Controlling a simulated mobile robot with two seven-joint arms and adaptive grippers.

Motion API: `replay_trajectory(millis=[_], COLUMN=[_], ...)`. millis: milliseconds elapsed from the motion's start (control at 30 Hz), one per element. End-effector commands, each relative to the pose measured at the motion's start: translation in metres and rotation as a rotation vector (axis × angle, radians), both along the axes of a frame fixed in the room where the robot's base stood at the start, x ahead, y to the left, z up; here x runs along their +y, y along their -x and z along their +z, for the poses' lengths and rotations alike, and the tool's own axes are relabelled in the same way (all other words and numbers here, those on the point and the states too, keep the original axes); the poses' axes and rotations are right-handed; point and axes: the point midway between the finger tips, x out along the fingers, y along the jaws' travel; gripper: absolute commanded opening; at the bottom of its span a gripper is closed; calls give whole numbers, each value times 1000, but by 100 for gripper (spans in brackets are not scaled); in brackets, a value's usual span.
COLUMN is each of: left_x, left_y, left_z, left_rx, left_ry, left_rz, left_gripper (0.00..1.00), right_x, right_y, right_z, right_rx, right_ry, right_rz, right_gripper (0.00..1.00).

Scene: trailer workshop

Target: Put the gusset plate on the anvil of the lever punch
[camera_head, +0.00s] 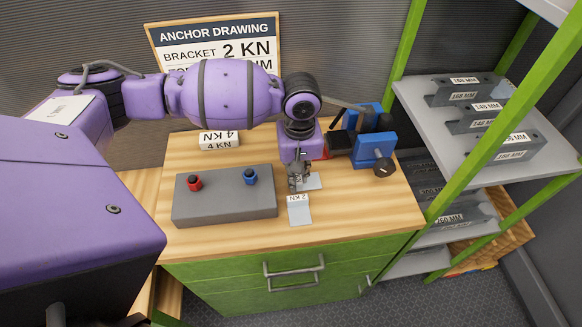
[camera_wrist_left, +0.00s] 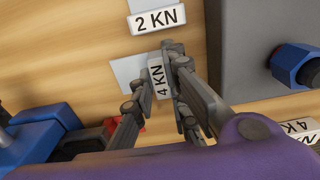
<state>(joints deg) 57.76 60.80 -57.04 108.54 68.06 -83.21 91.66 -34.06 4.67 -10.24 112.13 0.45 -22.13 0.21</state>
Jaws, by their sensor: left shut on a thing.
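A pale gusset plate (camera_head: 312,181) with a small raised block marked "4 KN" (camera_wrist_left: 157,80) is at my left gripper (camera_head: 298,184). In the left wrist view the fingers (camera_wrist_left: 160,78) are shut on that block, and the plate (camera_wrist_left: 128,69) shows beside them. I cannot tell how far it is above the bench. A second pale plate (camera_head: 299,213), marked "2 KN" (camera_wrist_left: 157,20), lies in front. The blue lever punch (camera_head: 371,148) stands behind and right of the gripper; it shows partly in the left wrist view (camera_wrist_left: 35,135). Its anvil is not clear. My right gripper is not in view.
A grey block (camera_head: 224,206) with red and blue knobs stands left of the gripper. Another "4 KN" piece (camera_head: 219,141) is behind it. A drawing board (camera_head: 213,40) reads "BRACKET 2 KN". The bench top (camera_head: 375,215) is bare at front right. Green-framed shelves (camera_head: 470,150) stand at the right.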

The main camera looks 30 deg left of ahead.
Motion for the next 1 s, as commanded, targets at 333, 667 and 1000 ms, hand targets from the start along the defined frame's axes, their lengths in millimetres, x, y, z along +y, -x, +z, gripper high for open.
replay_trajectory(millis=[333, 667, 1000], left_x=[0, 0, -1], left_y=[0, 0, -2], left_z=[-2, -1, 55], left_rx=[-1, -1, -8], left_ry=[0, 0, 2], left_rz=[0, 0, 1], left_gripper=[31, 32, 32], right_x=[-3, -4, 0], right_y=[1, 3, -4], right_z=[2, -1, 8], right_rx=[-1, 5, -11], right_ry=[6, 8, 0], right_rz=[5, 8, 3], right_gripper=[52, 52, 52])
